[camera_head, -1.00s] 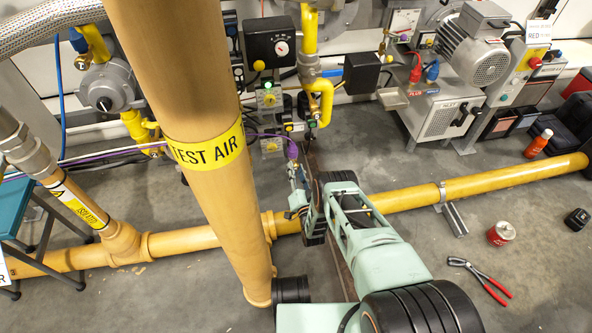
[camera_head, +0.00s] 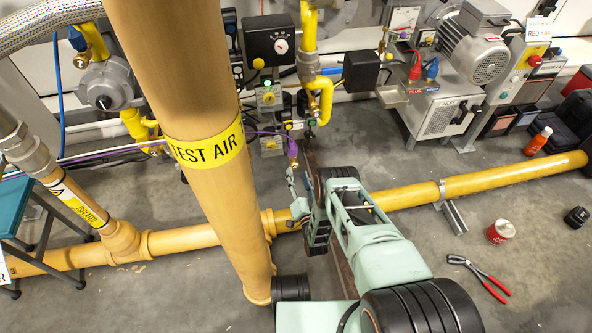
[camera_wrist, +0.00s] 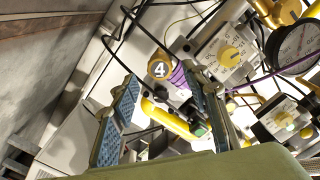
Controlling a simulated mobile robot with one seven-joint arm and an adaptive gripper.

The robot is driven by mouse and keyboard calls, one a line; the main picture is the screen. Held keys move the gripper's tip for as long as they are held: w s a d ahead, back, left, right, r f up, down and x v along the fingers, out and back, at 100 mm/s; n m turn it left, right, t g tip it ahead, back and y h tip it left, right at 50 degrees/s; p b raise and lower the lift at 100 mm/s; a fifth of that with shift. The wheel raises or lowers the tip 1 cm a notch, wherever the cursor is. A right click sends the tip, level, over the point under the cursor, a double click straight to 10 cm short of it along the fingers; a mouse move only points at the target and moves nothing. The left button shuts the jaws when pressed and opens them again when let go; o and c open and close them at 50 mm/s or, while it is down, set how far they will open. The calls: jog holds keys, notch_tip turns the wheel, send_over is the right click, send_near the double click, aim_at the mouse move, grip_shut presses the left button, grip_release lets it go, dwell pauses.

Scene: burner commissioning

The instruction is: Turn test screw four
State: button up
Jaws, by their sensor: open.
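Test screw four appears in the wrist view as a round brass-coloured knob (camera_wrist: 160,66) with a white 4 on its dark face. A purple ribbed part (camera_wrist: 181,80) adjoins it on the right; a purple part also shows in the head view (camera_head: 292,149). My gripper (camera_wrist: 159,80) is open, with its two blue-padded fingers on either side of the screw as seen from the wrist. The screw shows at the level of the fingertips, and I see no contact. In the head view the gripper (camera_head: 291,181) is small and the screw cannot be made out.
A yellow-knobbed valve block (camera_wrist: 228,53) and a dark-rimmed gauge (camera_wrist: 296,48) lie right of the fingers. A yellow pipe (camera_wrist: 170,119) and cables run close by. The thick TEST AIR pipe (camera_head: 215,190) stands left of my arm. Pliers (camera_head: 480,276) lie on the floor.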

jog(key=s, duration=0.3)
jog(key=shift+s+d, duration=0.15)
jog(key=shift+d, duration=0.2)
